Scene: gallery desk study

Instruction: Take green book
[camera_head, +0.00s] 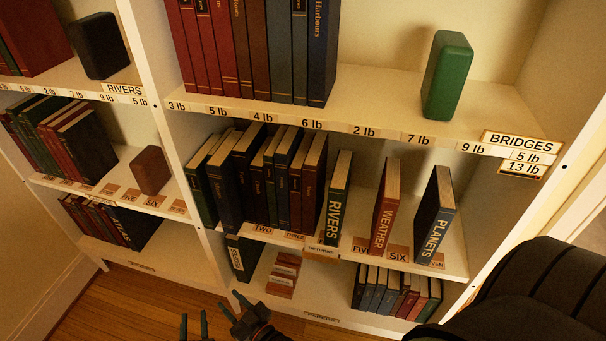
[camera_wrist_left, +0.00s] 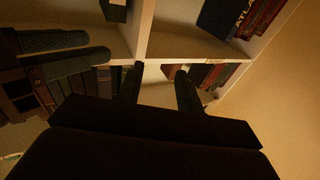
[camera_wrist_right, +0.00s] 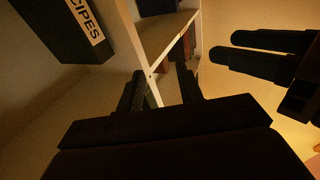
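Several books have dark green spines, and I cannot tell which one is meant. One marked RIVERS (camera_head: 338,200) stands on the middle shelf, and a plain green one (camera_head: 200,180) stands at that shelf's left end. A dark greenish book marked as RECIPES (camera_head: 242,258) stands on the bottom shelf; its lettering shows in part in the right wrist view (camera_wrist_right: 88,22). My left gripper (camera_head: 194,326) is open and empty at the bottom of the head view, in front of the bookcase. My right gripper (camera_head: 236,306) is open and empty just right of it, below RECIPES.
A green block (camera_head: 447,75) stands on the upper shelf. WEATHER (camera_head: 384,208) and PLANETS (camera_head: 436,218) stand apart on the middle shelf. A white upright divider (camera_head: 150,85) separates the bays. Wooden floor (camera_head: 130,290) is clear at lower left.

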